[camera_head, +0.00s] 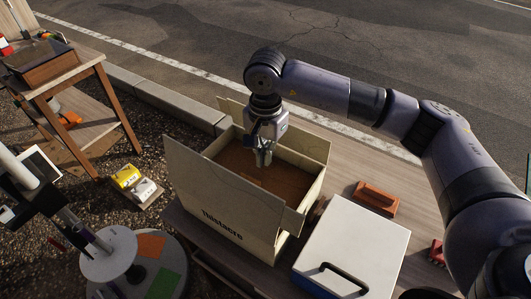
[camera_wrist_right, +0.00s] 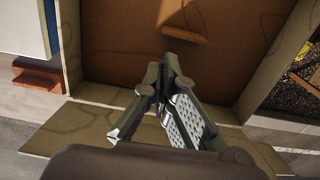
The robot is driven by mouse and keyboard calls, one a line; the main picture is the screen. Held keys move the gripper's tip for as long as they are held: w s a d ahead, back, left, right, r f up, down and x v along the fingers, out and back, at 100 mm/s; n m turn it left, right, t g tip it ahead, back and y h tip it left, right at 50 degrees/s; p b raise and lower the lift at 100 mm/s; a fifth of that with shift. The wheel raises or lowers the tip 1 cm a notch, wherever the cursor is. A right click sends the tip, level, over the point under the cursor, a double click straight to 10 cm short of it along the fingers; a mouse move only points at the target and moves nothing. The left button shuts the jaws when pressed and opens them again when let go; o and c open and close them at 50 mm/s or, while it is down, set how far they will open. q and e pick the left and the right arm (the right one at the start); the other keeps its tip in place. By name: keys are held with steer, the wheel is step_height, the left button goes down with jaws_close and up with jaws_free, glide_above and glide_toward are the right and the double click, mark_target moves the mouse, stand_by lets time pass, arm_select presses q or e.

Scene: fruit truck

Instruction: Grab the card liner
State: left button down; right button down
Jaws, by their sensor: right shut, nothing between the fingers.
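The card liner (camera_head: 287,181) looks like the brown sheet lying in the bottom of the open cardboard box (camera_head: 234,225). In the right wrist view the brown sheet (camera_wrist_right: 118,45) fills the box floor, with a small brown tab or raised strip (camera_wrist_right: 186,35) on it. My right gripper (camera_head: 264,158) points down into the box, above the sheet. Its fingertips (camera_wrist_right: 163,75) are together with nothing held, and the tab lies just beyond them. I cannot tell how far above the sheet the tips are. My left gripper is not in view.
The box flaps stand open around the gripper. A white case (camera_head: 352,243) with a dark handle stands right of the box, and an orange-brown block (camera_head: 375,198) lies behind it. A wooden stand (camera_head: 88,85) and yellow and white packs (camera_head: 127,177) are at left.

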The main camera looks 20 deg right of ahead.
mark_target(259, 181)
step_height(259, 181, down, 6)
steer(key=shift+r+p, duration=0.15)
steer(key=shift+p, duration=0.5)
steer(key=shift+f, duration=0.65)
steer(key=shift+s+a+f+b, duration=0.15)
steer(key=shift+s+a+b, duration=0.6)
steer(key=shift+a, duration=0.2)
steer(key=shift+s+a+r, duration=0.1)
steer(key=shift+a+r, duration=0.05)
steer(key=shift+r, duration=0.05)
